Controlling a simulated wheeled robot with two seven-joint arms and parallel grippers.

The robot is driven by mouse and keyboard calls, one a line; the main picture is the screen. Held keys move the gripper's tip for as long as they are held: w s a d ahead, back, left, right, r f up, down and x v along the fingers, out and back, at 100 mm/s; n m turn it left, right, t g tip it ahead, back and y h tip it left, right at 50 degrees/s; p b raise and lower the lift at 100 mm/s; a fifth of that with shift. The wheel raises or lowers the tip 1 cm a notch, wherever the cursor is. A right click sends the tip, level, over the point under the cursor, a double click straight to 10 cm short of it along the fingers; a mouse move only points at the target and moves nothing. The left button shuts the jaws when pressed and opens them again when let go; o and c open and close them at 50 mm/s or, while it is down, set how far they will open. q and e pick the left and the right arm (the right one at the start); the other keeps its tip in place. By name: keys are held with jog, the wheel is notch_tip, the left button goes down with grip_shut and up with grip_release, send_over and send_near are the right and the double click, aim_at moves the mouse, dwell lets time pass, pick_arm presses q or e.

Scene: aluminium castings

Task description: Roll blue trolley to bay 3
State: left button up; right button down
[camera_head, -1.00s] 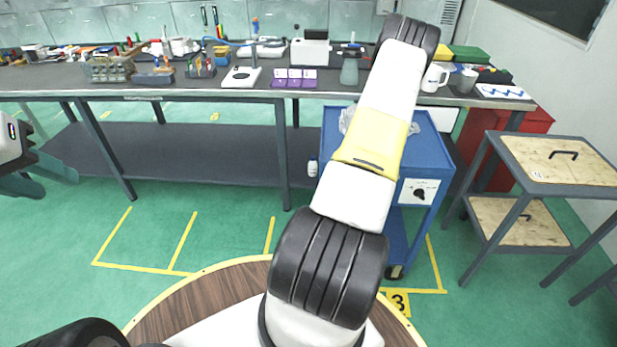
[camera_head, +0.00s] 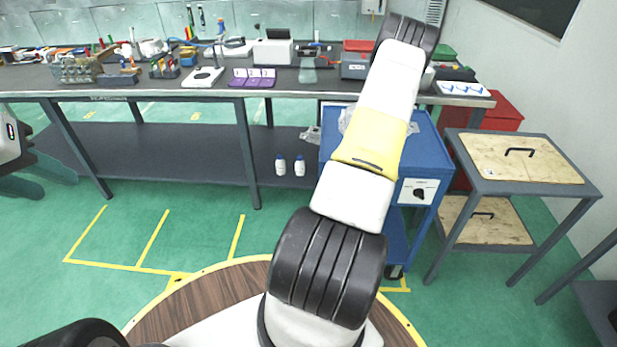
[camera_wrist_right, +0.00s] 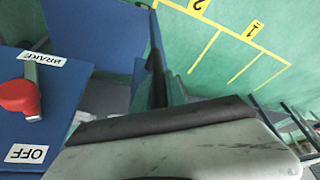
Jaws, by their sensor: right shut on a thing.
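The blue trolley (camera_head: 425,155) stands behind my right arm, its left part partly covered by that arm. It has a white plate with a black knob on its front. Its visible wheel is by the yellow line at the right end of the floor bays (camera_head: 405,284). In the right wrist view a blue panel (camera_wrist_right: 62,105) carries a red knob and labels reading BRAKE and OFF. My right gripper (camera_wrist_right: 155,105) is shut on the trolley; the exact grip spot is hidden. My left gripper (camera_head: 45,177) is open and empty at the left edge.
A long grey workbench (camera_head: 215,90) with tools runs along the back. A wood-topped cart (camera_head: 520,160) stands close to the trolley's right, with a red cabinet (camera_head: 495,110) behind. Green floor is free to the left. Floor numbers 2 and 1 (camera_wrist_right: 252,29) show in the right wrist view.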

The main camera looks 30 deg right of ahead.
jog(key=shift+d, duration=0.1)
dwell(0.3)
jog(key=c, duration=1.4)
grip_release()
jog(key=shift+o, duration=0.2)
jog(key=v, duration=0.7)
jog(key=shift+s+r, duration=0.25)
jog(key=shift+r, duration=0.1)
jog(key=shift+s, duration=0.1)
